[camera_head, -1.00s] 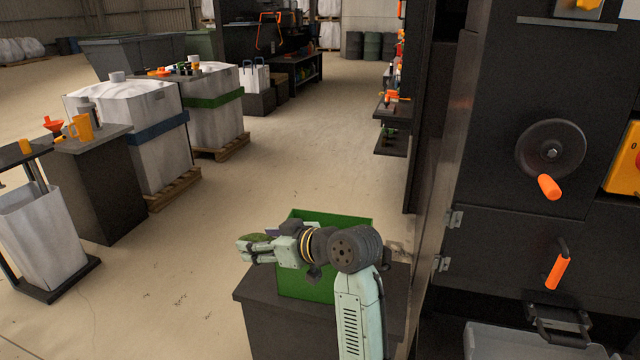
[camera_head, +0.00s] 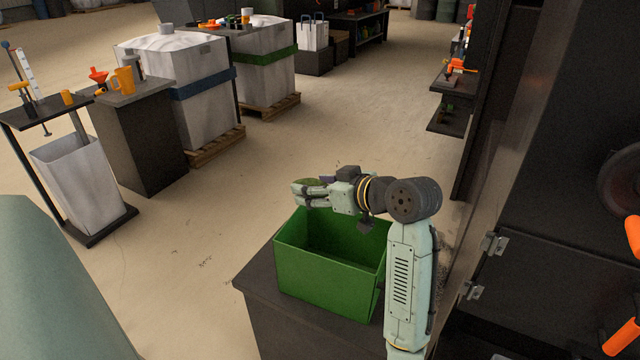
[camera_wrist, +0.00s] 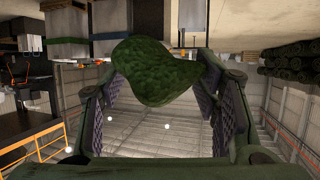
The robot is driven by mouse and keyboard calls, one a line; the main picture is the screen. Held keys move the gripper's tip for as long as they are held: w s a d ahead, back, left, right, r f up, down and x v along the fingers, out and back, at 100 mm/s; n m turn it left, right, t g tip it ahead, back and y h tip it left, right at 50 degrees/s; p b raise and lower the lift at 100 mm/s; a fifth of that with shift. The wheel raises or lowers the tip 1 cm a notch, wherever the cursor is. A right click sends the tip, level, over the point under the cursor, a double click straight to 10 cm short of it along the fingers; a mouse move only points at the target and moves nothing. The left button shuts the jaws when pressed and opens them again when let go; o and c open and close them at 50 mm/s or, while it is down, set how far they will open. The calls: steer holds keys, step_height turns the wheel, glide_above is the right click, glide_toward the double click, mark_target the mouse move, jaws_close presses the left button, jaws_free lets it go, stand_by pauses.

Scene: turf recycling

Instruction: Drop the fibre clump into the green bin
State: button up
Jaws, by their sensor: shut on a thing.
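The fibre clump (camera_wrist: 155,72) is a dark green, rounded lump held between the two finger pads of my gripper (camera_wrist: 158,85) in the wrist view. In the head view my gripper (camera_head: 312,194) is level, pointing left, with a little of the green clump (camera_head: 310,184) showing behind its fingers. The green bin (camera_head: 328,272) is an open box on a dark stand. My gripper is above the bin's far left part, at or just beyond the rim; the exact overlap is hard to tell. Part of the bin's right side is hidden by my arm.
The dark stand (camera_head: 262,310) carries the bin. A dark machine (camera_head: 560,200) stands close on the right. White bulk bags (camera_head: 195,95) on pallets, a grey cabinet (camera_head: 150,140) and a white sack (camera_head: 85,185) are at left. The floor between is clear.

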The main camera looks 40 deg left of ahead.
steer(key=shift+d+f, duration=0.1)
step_height(320, 180, down, 12)
steer(key=b, duration=0.8)
stand_by(0.5)
steer(key=o, duration=1)
